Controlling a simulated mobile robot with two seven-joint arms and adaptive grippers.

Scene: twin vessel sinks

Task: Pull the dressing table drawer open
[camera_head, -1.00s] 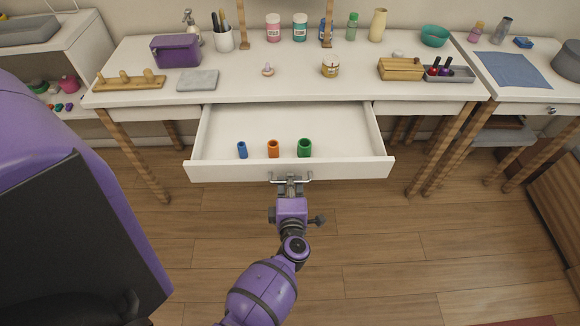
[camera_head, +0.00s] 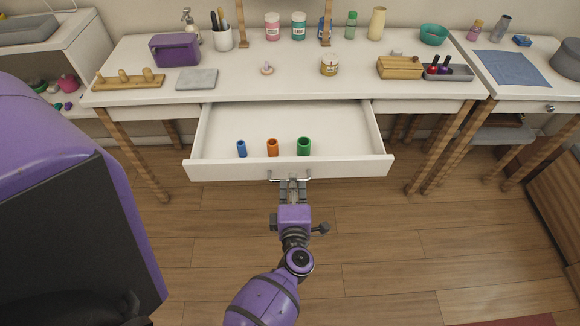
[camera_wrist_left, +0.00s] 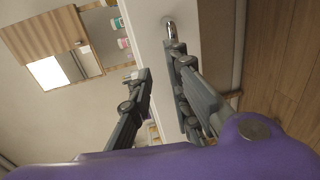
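The white dressing table (camera_head: 120,97) has its wide middle drawer (camera_head: 330,170) pulled out, with the inside showing. A blue cup (camera_head: 241,149), an orange cup (camera_head: 272,148) and a green cup (camera_head: 304,147) stand inside near the front. The metal bar handle (camera_head: 272,178) is on the drawer front. My left gripper (camera_head: 292,182) is at the middle of the handle, just in front of the drawer. In the left wrist view its fingers (camera_wrist_left: 157,62) are apart with nothing between them, and a handle end (camera_wrist_left: 171,29) shows beyond one fingertip. My right gripper is not in view.
A side table with a blue cloth (camera_head: 513,69) stands at the right. The wooden floor (camera_head: 400,250) in front is clear.

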